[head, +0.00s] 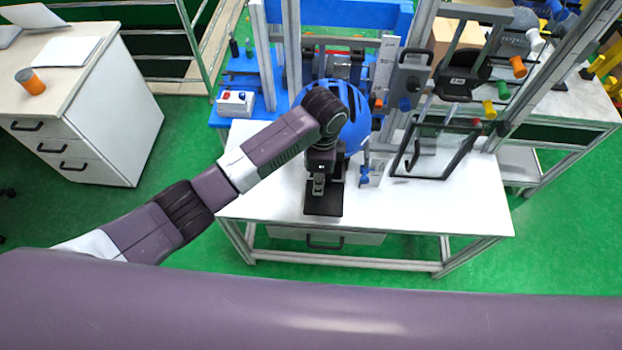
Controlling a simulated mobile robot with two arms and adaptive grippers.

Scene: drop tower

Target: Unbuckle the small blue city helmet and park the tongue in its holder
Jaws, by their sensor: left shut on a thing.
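The blue helmet (357,128) sits at the foot of the drop tower, partly hidden behind my left wrist. My left gripper (319,188) points down in front of the helmet's left side, above a black plate (322,208) on the white table. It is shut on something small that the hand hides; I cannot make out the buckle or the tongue. A small stand with blue parts (365,177) is just right of the gripper; I cannot tell whether it is the tongue holder. My right gripper is not in view.
The white table (450,212) is clear at its front right. A black-framed clear guard (434,152) stands on its right part. Tower posts (292,60) rise behind. A control box with buttons (236,103) is at the left. A white cabinet (125,110) stands further left.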

